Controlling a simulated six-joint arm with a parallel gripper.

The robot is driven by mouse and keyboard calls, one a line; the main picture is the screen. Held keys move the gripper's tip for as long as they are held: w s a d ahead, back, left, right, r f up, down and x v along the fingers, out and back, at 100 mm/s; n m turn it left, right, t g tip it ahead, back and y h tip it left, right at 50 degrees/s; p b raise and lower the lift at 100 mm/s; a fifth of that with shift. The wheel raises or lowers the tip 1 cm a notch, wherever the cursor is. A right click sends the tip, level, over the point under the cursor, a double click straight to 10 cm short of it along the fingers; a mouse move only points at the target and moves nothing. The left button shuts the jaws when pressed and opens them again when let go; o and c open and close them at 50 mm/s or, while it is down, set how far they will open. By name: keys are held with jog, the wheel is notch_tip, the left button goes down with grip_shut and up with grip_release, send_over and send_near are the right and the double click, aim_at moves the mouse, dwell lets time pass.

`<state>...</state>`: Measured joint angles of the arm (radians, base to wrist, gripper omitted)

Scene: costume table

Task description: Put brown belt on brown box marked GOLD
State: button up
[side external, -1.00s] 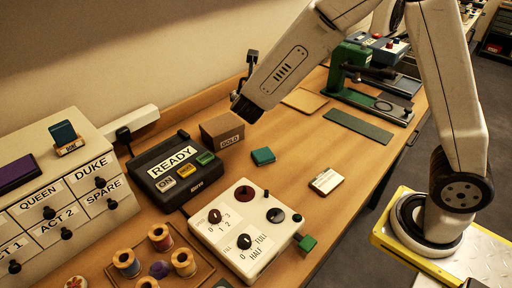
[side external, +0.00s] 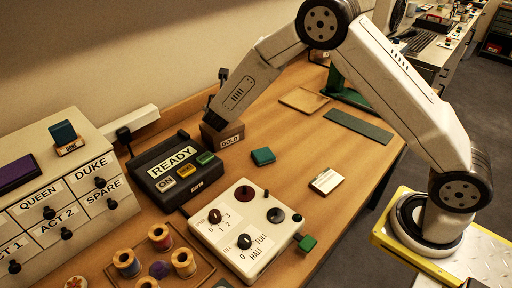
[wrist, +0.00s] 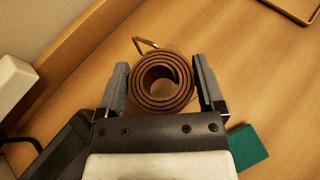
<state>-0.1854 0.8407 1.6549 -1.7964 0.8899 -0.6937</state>
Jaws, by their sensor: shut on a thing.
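The brown belt (wrist: 163,85) is a tight roll between the two fingers of my gripper (wrist: 162,78) in the wrist view, with its thin buckle at the top left of the roll. My gripper is shut on the belt. In the side view my gripper is low over the brown box (side external: 232,131), whose GOLD label faces front. The arm's end hides most of the box top and the belt there, so I cannot tell whether the belt touches the box.
The black READY console (side external: 160,193) stands just left of the box. A green block (side external: 263,156) lies to the box's right, and a white control panel (side external: 240,250) stands in front. The wall and table's back edge are close behind.

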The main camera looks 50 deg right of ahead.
jog(key=shift+w+f, duration=0.25)
jog(key=shift+w+f, duration=0.25)
jog(key=shift+f, duration=1.55)
jog(key=shift+f, duration=0.1)
jog(key=o, duration=1.1)
jog(key=shift+f, duration=0.1)
jog(key=shift+r, duration=0.2)
jog(key=v, duration=1.2)
